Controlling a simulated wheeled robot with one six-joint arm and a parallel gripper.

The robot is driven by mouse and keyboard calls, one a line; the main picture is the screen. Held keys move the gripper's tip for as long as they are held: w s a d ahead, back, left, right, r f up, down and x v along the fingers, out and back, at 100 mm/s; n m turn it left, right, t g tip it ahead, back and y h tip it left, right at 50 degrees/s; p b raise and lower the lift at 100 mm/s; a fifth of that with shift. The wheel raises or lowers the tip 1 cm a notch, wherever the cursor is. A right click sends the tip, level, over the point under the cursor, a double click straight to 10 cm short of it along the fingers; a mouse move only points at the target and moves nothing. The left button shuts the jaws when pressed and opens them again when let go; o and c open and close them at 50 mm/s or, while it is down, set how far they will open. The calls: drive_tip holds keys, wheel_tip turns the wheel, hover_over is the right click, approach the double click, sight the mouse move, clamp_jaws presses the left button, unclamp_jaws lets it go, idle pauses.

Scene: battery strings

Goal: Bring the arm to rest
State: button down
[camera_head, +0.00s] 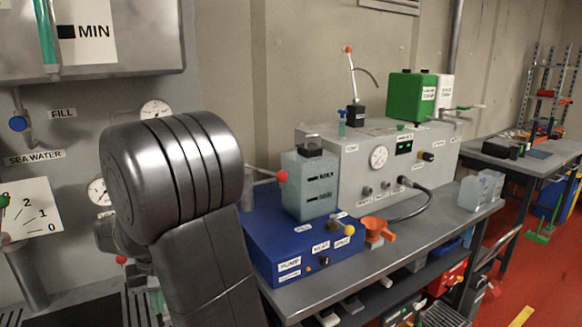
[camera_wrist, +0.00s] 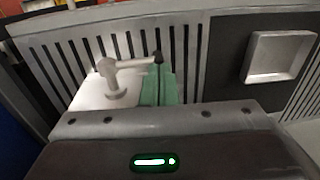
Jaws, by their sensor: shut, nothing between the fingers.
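My arm (camera_head: 195,200) stands large in the left half of the head view, a bare grey metal joint and link. It rises from the bottom edge and bends at a rounded elbow. My gripper does not show in the head view. In the wrist view the dark housing of my gripper (camera_wrist: 155,128), with a lit green lamp, spans the bottom. Its fingers are hard to make out. Nothing appears held. Past it is a pale lever tap (camera_wrist: 122,75) beside a green part (camera_wrist: 165,88), in front of a dark slotted grille.
A gauge panel (camera_head: 70,100) stands at left.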

wheel_tip(320, 180, up, 14)
drive_tip(key=p, duration=0.2)
wheel_tip(320, 180, down, 15)
drive_tip(key=b, duration=0.3)
drive_tip(key=shift+r, duration=0.15)
drive_tip(key=shift+w+d+r+b, duration=0.35)
drive_tip(key=shift+d+r, duration=0.1)
drive_tip(key=shift+d, duration=0.05)
drive_tip(key=y+b, duration=0.1)
drive_tip(key=d+r+g+y+b, duration=0.1)
drive_tip(key=w+d+g+y, duration=0.1)
drive_tip(key=y, duration=0.1)
drive_tip(key=shift+w+r+b, duration=0.1)
drive_tip(key=shift+r+b, duration=0.15)
drive_tip(key=shift+b, duration=0.15)
drive_tip(key=v, duration=0.9)
drive_tip(key=shift+p, duration=0.35)
